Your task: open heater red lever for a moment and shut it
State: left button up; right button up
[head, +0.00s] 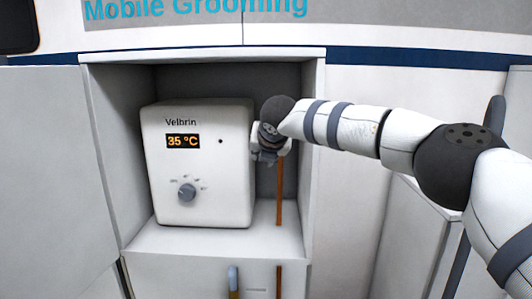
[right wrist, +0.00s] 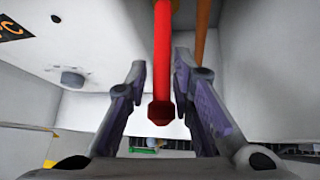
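The heater (head: 203,140) is a white box marked Velbrin in an open cabinet recess. Its display (head: 183,141) reads 35 °C, and a grey knob (head: 187,192) is below it. In the right wrist view a red lever (right wrist: 162,50) with a knobbed end extends between the fingers of my right gripper (right wrist: 160,68). The fingers are spread, one on each side of the lever, with gaps showing. In the head view my right gripper (head: 268,150) is at the heater's right side, and the lever is hidden there. My left gripper is not in view.
A copper-coloured pipe (head: 280,192) runs down just right of the heater, close to my right gripper; it also shows in the right wrist view (right wrist: 202,28). The recess's right wall (head: 307,170) is close by. A blue-topped handle (head: 233,279) is below the shelf.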

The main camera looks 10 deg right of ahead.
jog(key=shift+w, duration=0.1)
jog(key=shift+r, duration=0.15)
jog(key=shift+r, duration=0.1)
jog(key=v, duration=1.2)
dwell(1.7)
